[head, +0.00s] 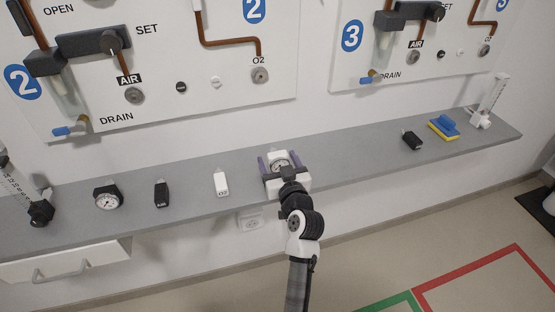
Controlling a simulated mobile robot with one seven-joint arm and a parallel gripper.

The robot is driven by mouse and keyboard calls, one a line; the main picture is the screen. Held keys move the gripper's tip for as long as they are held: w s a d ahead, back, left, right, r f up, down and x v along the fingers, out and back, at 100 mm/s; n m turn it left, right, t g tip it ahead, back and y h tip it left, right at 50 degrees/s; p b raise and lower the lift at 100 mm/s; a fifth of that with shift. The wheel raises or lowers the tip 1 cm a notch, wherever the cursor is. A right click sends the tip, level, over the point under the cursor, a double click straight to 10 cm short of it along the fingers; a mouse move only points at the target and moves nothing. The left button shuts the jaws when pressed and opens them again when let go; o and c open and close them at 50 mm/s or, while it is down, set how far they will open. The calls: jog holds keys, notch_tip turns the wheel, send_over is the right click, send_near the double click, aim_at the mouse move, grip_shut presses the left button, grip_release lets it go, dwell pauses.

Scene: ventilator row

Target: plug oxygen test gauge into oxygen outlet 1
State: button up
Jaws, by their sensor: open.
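A white gauge with a round dial (280,165) stands on the grey shelf, between the fingers of my gripper (280,157). The gripper is open, with one finger on each side of the gauge. I cannot tell whether the fingers touch it, and my wrist hides its near side. A black gauge with a white dial (107,199) stands farther left on the shelf. An O2 outlet (260,75) is on the wall panel marked 2, and another O2 outlet (485,50) is on the panel marked 3. No outlet marked 1 is in view.
The grey shelf (340,155) also holds a white O2 plug (221,183), a black AIR plug (161,195), a black block (411,140), a blue and yellow sponge (443,128) and flowmeters at both ends. The shelf is clear between my gripper and the black block.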

jog(key=shift+w+a, duration=0.1)
jog(key=shift+w, duration=0.15)
jog(key=shift+c, duration=0.3)
dwell(0.4)
jog(key=c, duration=1.2)
jog(key=shift+r+p, duration=0.4)
jog(key=shift+r, duration=0.55)
jog(key=shift+c, duration=0.2)
jog(key=shift+s, duration=0.1)
jog(key=shift+b+v, duration=1.15)
jog(key=shift+v, duration=2.8)
jog(key=shift+b+v, duration=1.05)
jog(key=shift+v, duration=1.9)
